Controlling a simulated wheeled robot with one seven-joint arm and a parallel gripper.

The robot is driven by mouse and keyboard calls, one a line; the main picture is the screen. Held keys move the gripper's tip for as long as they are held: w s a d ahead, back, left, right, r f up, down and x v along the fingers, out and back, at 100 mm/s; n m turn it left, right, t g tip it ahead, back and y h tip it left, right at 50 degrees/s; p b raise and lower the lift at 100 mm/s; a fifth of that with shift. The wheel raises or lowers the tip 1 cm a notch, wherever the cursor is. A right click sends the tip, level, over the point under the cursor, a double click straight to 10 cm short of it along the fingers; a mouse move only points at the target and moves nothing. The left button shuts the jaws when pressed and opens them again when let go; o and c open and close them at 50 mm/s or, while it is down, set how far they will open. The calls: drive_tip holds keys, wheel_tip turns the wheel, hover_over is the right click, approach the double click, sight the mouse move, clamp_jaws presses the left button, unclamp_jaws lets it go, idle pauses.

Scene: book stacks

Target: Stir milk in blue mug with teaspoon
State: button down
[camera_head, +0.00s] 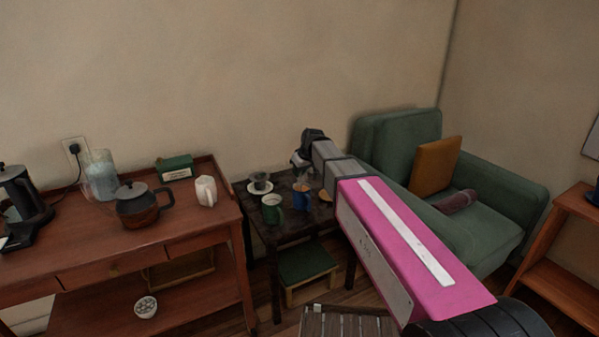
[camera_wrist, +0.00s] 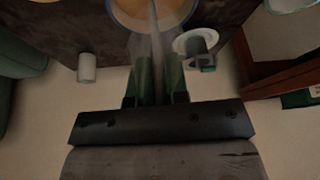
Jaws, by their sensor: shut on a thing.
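The blue mug (camera_head: 300,203) stands on the small dark table. In the wrist view the mug (camera_wrist: 114,14) is cut off by the top edge, with light tan liquid (camera_wrist: 135,10) inside. A thin grey teaspoon handle (camera_wrist: 155,30) runs from between my fingers into the mug's opening. The spoon's bowl is hidden. My gripper (camera_wrist: 154,68) is shut on the teaspoon, just beside and above the mug. In the head view my gripper (camera_head: 300,162) is small and dim above the mug, and the spoon is hard to make out.
A green mug (camera_head: 272,209) stands left of the blue mug, and a saucer (camera_head: 250,187) with a dark cup sits behind it. A wooden sideboard (camera_head: 225,210) stands at left and a green armchair (camera_head: 480,235) at right. A white cylinder (camera_wrist: 87,68) shows in the wrist view.

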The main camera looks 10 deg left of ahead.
drive_tip(key=shift+w+a+r, duration=0.1)
drive_tip(key=shift+w+r, duration=0.05)
drive_tip(key=shift+r, duration=0.85)
drive_tip(key=shift+w+a+r, duration=0.15)
drive_tip(key=shift+w+r, duration=0.05)
drive_tip(key=shift+r, duration=0.85)
drive_tip(key=shift+w+a+r, duration=0.1)
drive_tip(key=shift+w+r, duration=0.05)
drive_tip(key=shift+r, duration=0.85)
drive_tip(key=shift+r, duration=0.2)
drive_tip(key=shift+r, duration=2.35)
